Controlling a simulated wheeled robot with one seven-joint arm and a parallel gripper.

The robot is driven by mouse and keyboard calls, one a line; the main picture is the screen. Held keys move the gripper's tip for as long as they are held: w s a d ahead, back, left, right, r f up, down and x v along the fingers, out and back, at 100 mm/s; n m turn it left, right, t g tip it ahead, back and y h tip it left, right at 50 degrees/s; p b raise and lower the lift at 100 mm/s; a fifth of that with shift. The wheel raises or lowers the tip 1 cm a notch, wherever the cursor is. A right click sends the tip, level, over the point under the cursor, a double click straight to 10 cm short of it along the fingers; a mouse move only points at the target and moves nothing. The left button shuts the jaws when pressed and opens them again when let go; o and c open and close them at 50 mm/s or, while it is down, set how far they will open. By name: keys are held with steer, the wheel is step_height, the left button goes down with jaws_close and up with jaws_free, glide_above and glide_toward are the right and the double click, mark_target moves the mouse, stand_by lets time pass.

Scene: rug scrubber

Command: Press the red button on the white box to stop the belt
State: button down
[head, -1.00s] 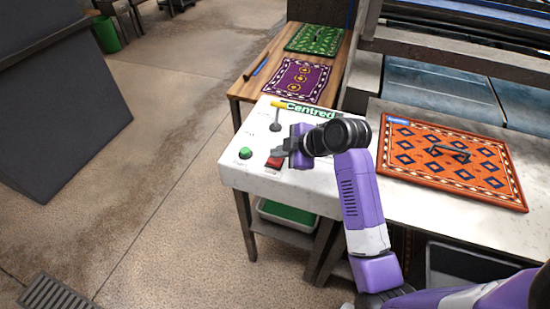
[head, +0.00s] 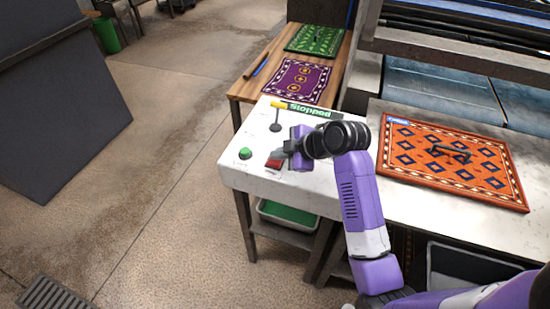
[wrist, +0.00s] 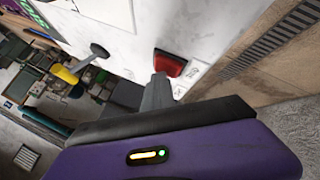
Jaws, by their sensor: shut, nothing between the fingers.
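The red button (head: 274,163) sits on top of the white box (head: 235,172), near its front edge; it also shows in the wrist view (wrist: 170,63). My gripper (head: 280,154) is shut and empty, its tips right at the red button and partly covering it in the head view. In the wrist view the grey fingertips (wrist: 160,84) end at the button's edge. I cannot tell whether they touch it.
A green button (head: 245,153) lies left of the red one, and a yellow-handled lever (head: 277,115) stands behind. An orange patterned rug (head: 450,160) lies to the right. Purple (head: 297,80) and green (head: 314,39) rugs lie on a wooden table behind. Open floor lies to the left.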

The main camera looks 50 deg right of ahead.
mark_target(278, 161)
steer(key=shift+r, duration=0.1)
steer(key=shift+r+p, duration=0.85)
steer(key=shift+p, duration=0.05)
steer(key=shift+r, duration=0.1)
step_height(278, 161, up, 5)
steer(key=p, duration=0.4)
stand_by(0.7)
